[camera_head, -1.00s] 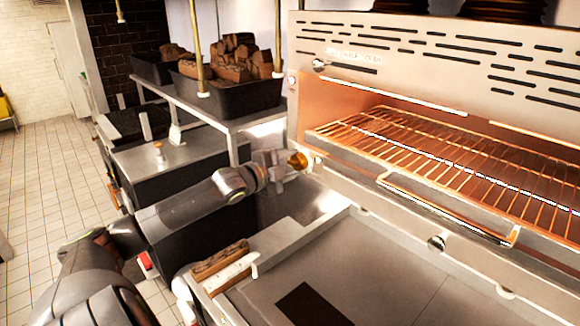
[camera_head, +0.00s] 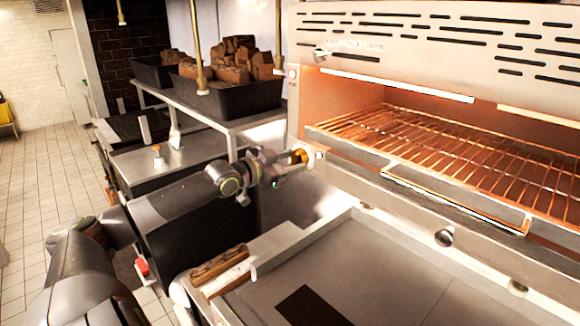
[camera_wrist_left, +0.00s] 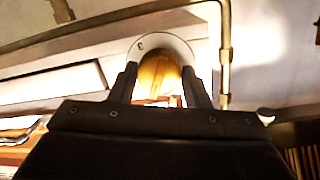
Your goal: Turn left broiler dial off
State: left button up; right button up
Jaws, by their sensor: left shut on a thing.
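The left broiler dial (camera_head: 300,156) is a brass-coloured knob at the left end of the broiler's front rail. My left gripper (camera_head: 296,163) is at the dial, with its fingers shut on it. In the left wrist view the dial (camera_wrist_left: 158,74) sits between the two dark fingers (camera_wrist_left: 158,85), in front of a round pale plate with a small mark on it. The dial's pointer and setting cannot be read. The broiler (camera_head: 410,45) glows orange inside above its wire rack (camera_head: 450,155). My right gripper does not show.
A rack handle (camera_head: 455,200) juts out at the broiler's front. Silver knobs (camera_head: 444,237) sit along the rail to the right. A flat steel griddle (camera_head: 380,270) lies below. Black bins of wood (camera_head: 235,95) stand on a shelf at the left.

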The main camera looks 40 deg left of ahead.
pick_arm(q)
jog(key=n+b, duration=0.1)
jog(key=n, duration=0.3)
jog(key=shift+b, duration=0.4)
jog(key=shift+r+n+h, duration=0.1)
jog(key=shift+n+h, duration=0.3)
jog(key=o, duration=0.7)
jog(key=shift+o, duration=1.4)
jog(key=shift+w, duration=0.15)
